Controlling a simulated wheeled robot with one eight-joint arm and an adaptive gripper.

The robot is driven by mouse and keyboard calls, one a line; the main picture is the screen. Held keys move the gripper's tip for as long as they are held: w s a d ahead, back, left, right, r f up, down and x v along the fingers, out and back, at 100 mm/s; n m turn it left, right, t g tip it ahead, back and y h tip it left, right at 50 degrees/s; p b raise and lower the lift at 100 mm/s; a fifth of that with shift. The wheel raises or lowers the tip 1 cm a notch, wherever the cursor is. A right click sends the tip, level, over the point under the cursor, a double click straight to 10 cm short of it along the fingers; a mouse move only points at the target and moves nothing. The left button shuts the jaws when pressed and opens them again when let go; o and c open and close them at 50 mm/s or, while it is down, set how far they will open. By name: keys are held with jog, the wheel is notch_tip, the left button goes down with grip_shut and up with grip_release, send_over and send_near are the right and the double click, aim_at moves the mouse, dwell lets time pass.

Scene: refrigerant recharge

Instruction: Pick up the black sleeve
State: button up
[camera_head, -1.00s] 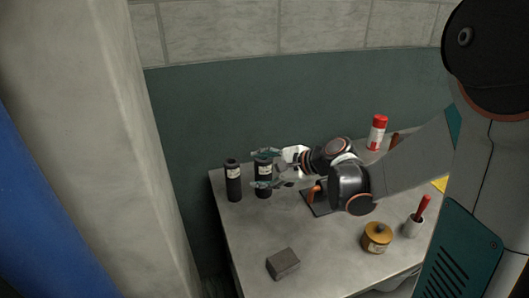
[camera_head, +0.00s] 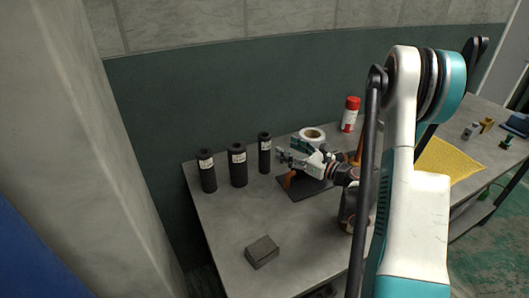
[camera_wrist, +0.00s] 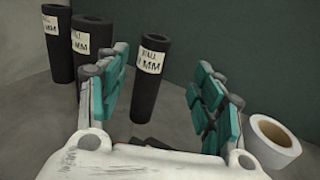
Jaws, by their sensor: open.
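Three black sleeves stand upright in a row near the back left of the table: a left one (camera_head: 207,172), a middle one (camera_head: 238,167) and a right, slimmer one (camera_head: 265,155). Each has a pale printed label. My gripper (camera_head: 289,150) is open and empty just right of the right sleeve, facing it. In the wrist view the right sleeve (camera_wrist: 151,80) appears between the two teal-padded fingers (camera_wrist: 160,88), beyond them and apart from them. The other two sleeves (camera_wrist: 92,45) (camera_wrist: 58,45) stand left of the left finger. Their label numbers are not clearly legible.
A white tape roll (camera_head: 312,134) stands behind my gripper and shows right of its right finger (camera_wrist: 272,140). A red-and-white can (camera_head: 350,114), a dark mat (camera_head: 300,187), a grey block (camera_head: 262,252) and a yellow cloth (camera_head: 450,160) are on the table (camera_head: 225,220). The front left is mostly clear.

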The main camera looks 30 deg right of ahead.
aim_at(265, 138)
jog(key=shift+s+a+b+x, duration=0.15)
jog(key=shift+b+x, duration=0.2)
jog(key=shift+x, duration=1.35)
jog(key=shift+a+b+x, duration=0.15)
jog(key=shift+b+x, duration=0.2)
jog(key=shift+x, duration=1.3)
jog(key=shift+s+a+b+x, duration=0.1)
jog(key=shift+a+b+x, duration=0.2)
jog(key=shift+x, duration=1.4)
jog(key=shift+w, duration=0.45)
jog(key=shift+r, duration=0.1)
jog(key=c, duration=1.1)
